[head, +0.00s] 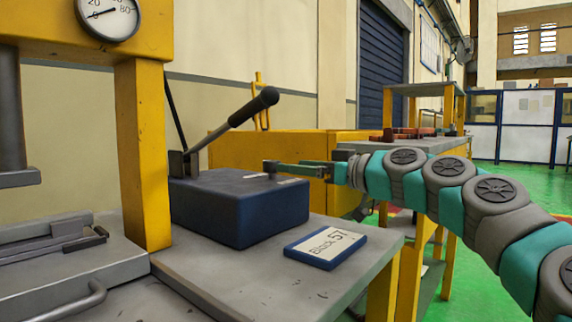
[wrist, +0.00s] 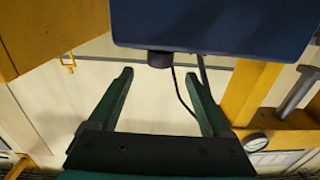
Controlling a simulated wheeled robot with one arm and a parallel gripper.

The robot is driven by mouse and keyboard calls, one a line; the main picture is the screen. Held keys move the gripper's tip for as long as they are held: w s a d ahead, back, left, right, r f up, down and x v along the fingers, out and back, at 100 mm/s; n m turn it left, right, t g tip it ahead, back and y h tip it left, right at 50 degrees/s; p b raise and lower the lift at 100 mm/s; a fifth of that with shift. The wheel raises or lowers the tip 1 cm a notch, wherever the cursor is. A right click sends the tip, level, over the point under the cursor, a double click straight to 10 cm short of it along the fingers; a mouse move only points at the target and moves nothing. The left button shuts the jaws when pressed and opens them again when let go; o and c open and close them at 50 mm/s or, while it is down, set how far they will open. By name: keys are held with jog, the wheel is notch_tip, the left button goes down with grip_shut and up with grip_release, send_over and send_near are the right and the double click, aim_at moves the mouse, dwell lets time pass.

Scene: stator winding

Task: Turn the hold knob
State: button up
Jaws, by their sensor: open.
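A dark blue box (head: 240,207) stands on the grey bench. A small dark hold knob (head: 270,168) sticks up from its top face near the right side. In the wrist view the box (wrist: 215,25) fills the upper part, and the knob (wrist: 160,59) shows as a short dark cylinder at its edge. My gripper (head: 284,168) reaches in from the right, low over the box top. Its green fingers (wrist: 159,75) are open and empty. The knob lies sideways between the two fingertips in the wrist view; I cannot tell whether it is within their reach.
A lever with a black grip (head: 250,107) rises from the box's back left. A yellow press frame (head: 145,150) with a gauge (head: 108,14) stands at left. A card reading "Block 57" (head: 326,247) lies on the bench (head: 265,285) in front.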

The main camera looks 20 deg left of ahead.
aim_at(272, 161)
jog(key=shift+x, duration=3.9)
grip_shut()
